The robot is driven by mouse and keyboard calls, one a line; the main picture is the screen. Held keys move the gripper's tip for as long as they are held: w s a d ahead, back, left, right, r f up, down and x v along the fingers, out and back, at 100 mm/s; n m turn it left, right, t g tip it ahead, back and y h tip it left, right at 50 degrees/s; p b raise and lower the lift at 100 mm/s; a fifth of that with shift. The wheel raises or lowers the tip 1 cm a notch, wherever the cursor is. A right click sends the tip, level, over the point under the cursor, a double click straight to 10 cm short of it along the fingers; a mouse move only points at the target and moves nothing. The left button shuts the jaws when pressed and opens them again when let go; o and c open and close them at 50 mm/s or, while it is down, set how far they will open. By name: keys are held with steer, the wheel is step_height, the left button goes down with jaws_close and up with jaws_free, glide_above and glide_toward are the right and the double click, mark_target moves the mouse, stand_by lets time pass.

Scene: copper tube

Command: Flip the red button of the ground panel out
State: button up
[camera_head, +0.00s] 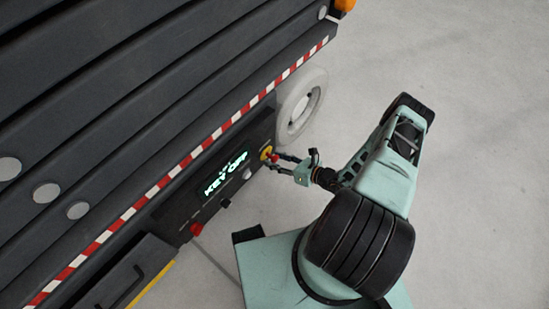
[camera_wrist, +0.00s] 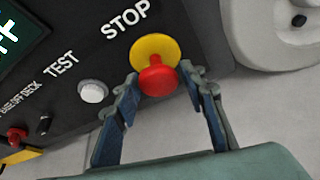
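The red stop button (camera_wrist: 157,77) sits on a yellow round base (camera_wrist: 150,44) on the dark ground panel (camera_wrist: 84,54), below the word STOP. In the head view the button (camera_head: 268,155) is small, near the panel's right end. My gripper (camera_wrist: 163,84) is open, with one blue-padded finger on each side of the red button. The left fingertip is close to the button's left edge and the right fingertip close to its right side. I cannot tell whether either finger touches it. My gripper also shows in the head view (camera_head: 277,162), reaching the panel from the right.
A white TEST button (camera_wrist: 92,91), a small black switch (camera_wrist: 44,124) and another red control (camera_wrist: 16,137) are on the panel to the left. A lit display (camera_head: 224,174) reads KEY OFF. A white wheel (camera_head: 301,104) stands beside the panel.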

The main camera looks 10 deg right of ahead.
steer(key=shift+o, duration=1)
steer(key=shift+w+a, duration=0.1)
steer(key=shift+a, duration=0.05)
steer(key=v, duration=0.7)
steer(key=shift+r, duration=0.2)
